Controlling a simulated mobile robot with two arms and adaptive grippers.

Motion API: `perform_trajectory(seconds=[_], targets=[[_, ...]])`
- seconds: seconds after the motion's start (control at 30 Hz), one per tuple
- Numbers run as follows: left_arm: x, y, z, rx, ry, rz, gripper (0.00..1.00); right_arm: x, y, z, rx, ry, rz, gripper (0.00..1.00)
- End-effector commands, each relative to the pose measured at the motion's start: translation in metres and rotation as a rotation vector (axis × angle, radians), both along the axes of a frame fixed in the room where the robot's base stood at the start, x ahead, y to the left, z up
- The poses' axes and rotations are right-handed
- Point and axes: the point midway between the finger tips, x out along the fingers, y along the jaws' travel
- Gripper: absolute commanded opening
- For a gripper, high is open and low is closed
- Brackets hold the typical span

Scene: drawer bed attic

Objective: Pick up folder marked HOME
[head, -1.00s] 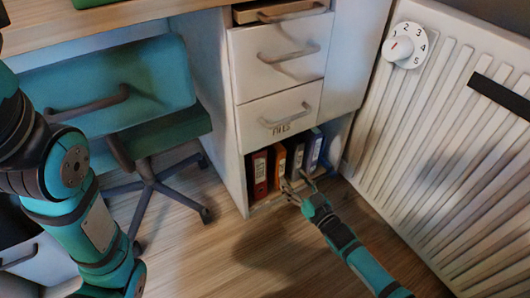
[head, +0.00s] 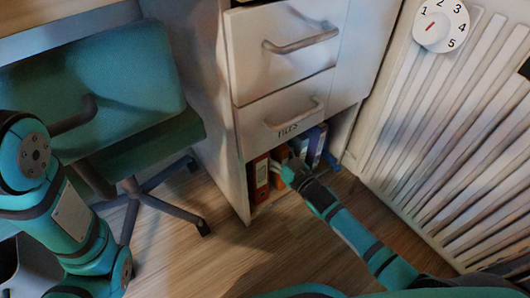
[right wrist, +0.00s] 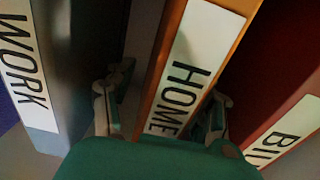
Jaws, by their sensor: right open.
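The orange folder marked HOME (right wrist: 186,75) stands upright in the low shelf in the right wrist view. Its orange spine (head: 279,155) shows partly in the head view, the rest hidden behind my gripper. My right gripper (right wrist: 166,95) is open, with one finger on each side of the HOME folder. I cannot tell whether the fingers touch it. In the head view, my right gripper (head: 288,170) reaches into the front of the shelf. My left arm shows at the left, but its gripper is out of view.
The grey WORK folder (right wrist: 38,75) and red BILLS folder (right wrist: 285,130) flank HOME closely. A blue folder (head: 316,146) stands farther right. The FILES drawer (head: 282,115) is above. A radiator (head: 450,150) stands right and a green chair (head: 150,140) left.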

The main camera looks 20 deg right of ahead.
Motion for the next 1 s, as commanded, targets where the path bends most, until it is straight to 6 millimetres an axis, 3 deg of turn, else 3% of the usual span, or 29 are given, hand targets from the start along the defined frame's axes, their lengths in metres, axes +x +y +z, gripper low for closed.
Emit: perform_trajectory(seconds=[0.13, 0.53, 1.0], targets=[[-0.0002, 0.0000, 0.0006, 0.000, -0.001, 0.000, 0.00, -0.0002, -0.0003, 0.0003, 0.000, 0.001, 0.000, 0.53], [-0.0060, 0.0017, -0.0002, -0.003, -0.012, -0.002, 0.00, -0.0002, -0.0003, 0.0001, 0.000, 0.001, 0.000, 0.00], [-0.0033, 0.0012, 0.0008, -0.003, -0.006, -0.003, 0.00, 0.0001, -0.0002, 0.0015, 0.000, -0.002, 0.000, 0.00]])
